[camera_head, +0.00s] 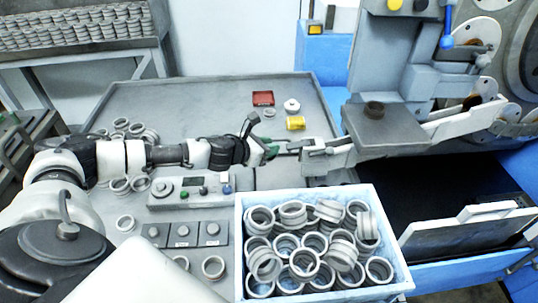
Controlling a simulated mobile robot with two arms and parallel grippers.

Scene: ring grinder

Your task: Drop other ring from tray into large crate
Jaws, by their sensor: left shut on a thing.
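My left gripper (268,152) reaches in from the left across the table, at the near end of a grey metal chute. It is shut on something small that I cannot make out. The large crate (400,245), pale with blue sides, stands at the front right and is heaped with grey metal rings (303,263). The gripper is behind and above the crate's back left part, apart from it. A flat grey tray (400,140) on the machine at the right carries one dark ring (373,108). My right gripper is not in view.
A control box (188,191) with buttons sits left of the crate. Loose rings (128,130) lie on the table's left side. A red box (263,98), a yellow item (295,123) and a white round item (292,105) lie at the back. The chute (330,155) runs towards the machine.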

